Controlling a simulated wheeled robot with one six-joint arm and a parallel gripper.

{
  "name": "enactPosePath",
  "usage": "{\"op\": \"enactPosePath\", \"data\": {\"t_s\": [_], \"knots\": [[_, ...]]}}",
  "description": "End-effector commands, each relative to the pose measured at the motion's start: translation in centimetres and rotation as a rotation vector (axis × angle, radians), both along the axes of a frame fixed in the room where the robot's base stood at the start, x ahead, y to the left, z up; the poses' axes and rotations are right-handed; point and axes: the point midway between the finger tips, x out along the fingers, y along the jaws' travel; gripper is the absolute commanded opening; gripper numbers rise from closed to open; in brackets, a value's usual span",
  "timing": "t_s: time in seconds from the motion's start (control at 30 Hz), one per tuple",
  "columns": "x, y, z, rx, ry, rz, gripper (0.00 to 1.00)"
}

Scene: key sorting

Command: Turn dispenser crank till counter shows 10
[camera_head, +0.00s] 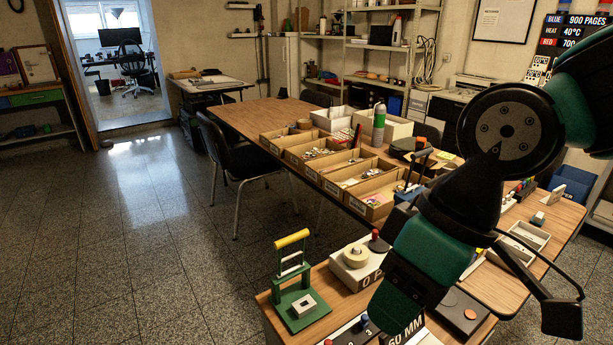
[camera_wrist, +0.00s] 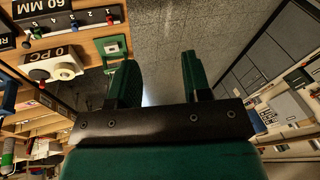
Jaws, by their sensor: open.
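The dispenser is a white box (camera_head: 347,272) at the near table's front part, right of a green stand. A cream round crank disc sits on it, with a dark and red knob at its side. Its counter plate (camera_head: 371,280) starts with 0; my arm covers the rest in the head view. In the wrist view the counter (camera_wrist: 55,53) reads 0 PC, beside the disc (camera_wrist: 66,71) and red knob (camera_wrist: 39,74). My gripper (camera_wrist: 158,75) is open and empty, apart from the dispenser, which lies left of its fingers in that view.
A green stand with a yellow handle (camera_head: 292,238) is left of the dispenser. A numbered slider box with a blue knob (camera_head: 365,320) and a 60 MM sign (camera_head: 404,331) are in front. Open-topped compartment boxes (camera_head: 372,205) line the table behind. Floor is clear on the left.

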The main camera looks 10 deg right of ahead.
Motion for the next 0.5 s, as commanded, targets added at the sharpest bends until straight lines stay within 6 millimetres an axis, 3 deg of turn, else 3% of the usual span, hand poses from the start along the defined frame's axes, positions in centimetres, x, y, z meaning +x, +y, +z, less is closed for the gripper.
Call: {"op": "enactPosePath", "data": {"t_s": [0.07, 0.17, 0.27, 0.33, 0.5], "knots": [[0.6, 0.0, 0.0, -0.004, -0.006, 0.007, 0.45], [3.5, -0.5, 0.2, -0.031, -0.038, 0.061, 0.45], [9.3, -1.6, 0.2, -0.087, -0.096, 0.185, 0.45], [14.6, -3.1, -0.1, -0.139, -0.139, 0.302, 0.45], [26.8, -8.3, -2.7, -0.254, -0.202, 0.619, 0.45]]}}
